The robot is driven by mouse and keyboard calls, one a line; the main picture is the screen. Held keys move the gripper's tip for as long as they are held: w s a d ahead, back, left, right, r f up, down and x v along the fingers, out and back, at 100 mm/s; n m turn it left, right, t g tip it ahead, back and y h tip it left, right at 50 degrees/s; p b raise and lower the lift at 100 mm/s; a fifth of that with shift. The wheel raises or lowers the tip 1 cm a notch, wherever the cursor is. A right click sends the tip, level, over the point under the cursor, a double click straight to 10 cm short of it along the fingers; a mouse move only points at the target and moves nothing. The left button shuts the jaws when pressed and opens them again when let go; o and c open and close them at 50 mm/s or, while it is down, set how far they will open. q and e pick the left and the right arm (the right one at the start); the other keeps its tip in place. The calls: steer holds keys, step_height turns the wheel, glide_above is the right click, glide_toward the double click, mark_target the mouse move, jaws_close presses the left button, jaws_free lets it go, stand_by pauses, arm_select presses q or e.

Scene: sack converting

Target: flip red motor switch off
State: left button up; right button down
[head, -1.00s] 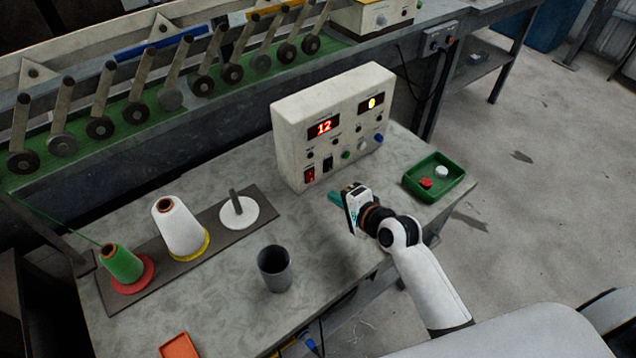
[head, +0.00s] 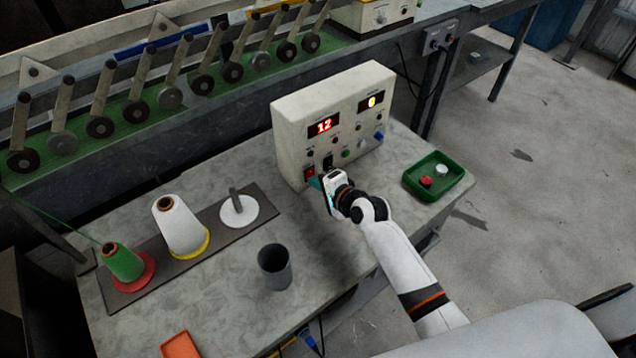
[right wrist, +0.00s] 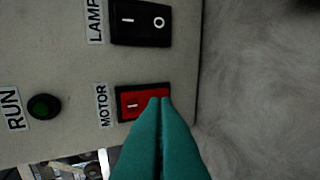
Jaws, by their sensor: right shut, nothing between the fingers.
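The red motor switch (right wrist: 130,104) sits on the control box under the label MOTOR in the right wrist view. Its "I" mark shows; its other end is hidden behind my fingertips. In the head view the red switch (head: 309,173) is at the lower left of the control box (head: 292,140). My right gripper (head: 315,182) is shut and empty, with its teal fingertips at the switch. In the right wrist view the fingertips (right wrist: 160,100) overlap the switch's right part; I cannot tell whether they touch it. My left gripper is not in view.
A black lamp switch (right wrist: 140,22) sits beside the motor switch, and a green RUN button (right wrist: 44,107) is also near. A green tray (head: 411,181) stands to the right on the table. A grey cup (head: 275,268) and thread cones (head: 180,228) stand to the left.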

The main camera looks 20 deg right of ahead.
steer(key=shift+w, duration=0.1)
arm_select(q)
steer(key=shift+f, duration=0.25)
